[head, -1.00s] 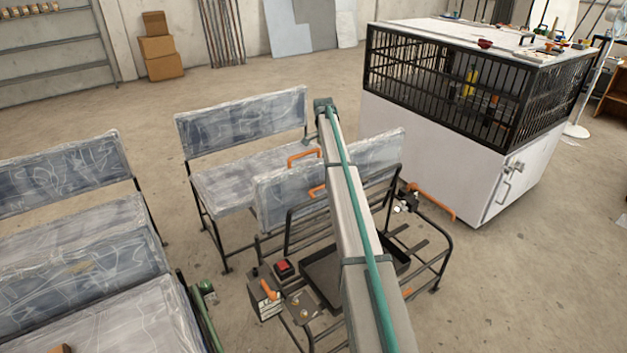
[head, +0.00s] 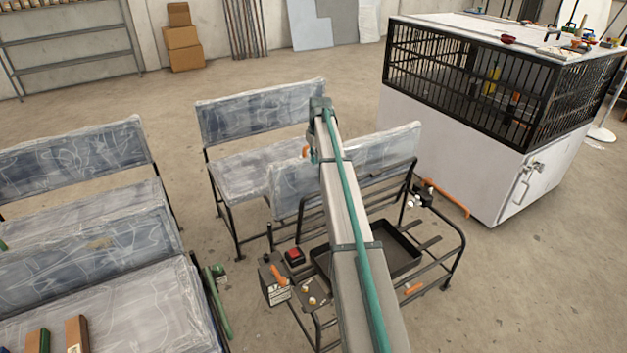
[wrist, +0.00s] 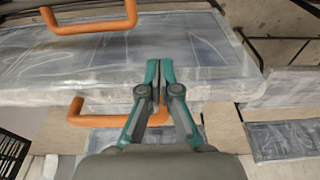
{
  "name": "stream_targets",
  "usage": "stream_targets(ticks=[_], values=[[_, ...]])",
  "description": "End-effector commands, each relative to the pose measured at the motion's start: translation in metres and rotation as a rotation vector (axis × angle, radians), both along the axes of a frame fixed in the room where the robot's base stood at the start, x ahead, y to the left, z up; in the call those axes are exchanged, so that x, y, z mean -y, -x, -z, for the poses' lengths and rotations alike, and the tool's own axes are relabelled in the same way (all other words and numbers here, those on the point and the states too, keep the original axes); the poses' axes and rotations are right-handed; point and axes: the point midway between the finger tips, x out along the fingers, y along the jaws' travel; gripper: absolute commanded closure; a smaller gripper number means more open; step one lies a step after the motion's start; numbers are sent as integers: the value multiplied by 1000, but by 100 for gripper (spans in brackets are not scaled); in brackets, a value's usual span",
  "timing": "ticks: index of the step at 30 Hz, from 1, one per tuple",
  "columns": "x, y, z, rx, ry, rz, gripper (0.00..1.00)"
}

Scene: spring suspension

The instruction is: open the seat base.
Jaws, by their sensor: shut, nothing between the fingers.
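A plastic-wrapped seat panel (head: 390,150) stands raised behind a black metal frame with an open black tray (head: 405,255). I cannot tell for sure whether this panel is the seat base or a backrest. In the wrist view a wrapped panel (wrist: 60,75) lies across the picture, with one orange handle (wrist: 95,28) at the top and another orange handle (wrist: 95,120) lower down. My gripper (wrist: 159,70) is shut and empty. Its fingers overlap the right end of the lower handle in the picture; contact cannot be told. My arm hides part of the panel in the head view.
Wrapped benches stand behind (head: 260,110) and at left (head: 75,155). A control box with an orange lever (head: 278,283) and a red button (head: 294,256) sits at the frame's near left. A white cabinet with a black cage (head: 455,150) stands at right.

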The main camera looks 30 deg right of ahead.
Motion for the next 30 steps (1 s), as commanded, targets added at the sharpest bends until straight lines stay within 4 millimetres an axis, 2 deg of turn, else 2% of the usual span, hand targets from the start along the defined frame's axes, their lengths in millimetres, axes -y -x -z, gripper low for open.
stream_targets(ticks=[5,8,20,21,24,30], values=[[0,-2,12,-2,1,-12,100],[-1,-4,27,-3,1,-11,100],[-1,-15,101,-4,1,-9,100],[-2,-4,100,-3,1,-8,100],[-1,9,105,-3,1,-9,100],[0,20,112,-2,2,-9,100]])
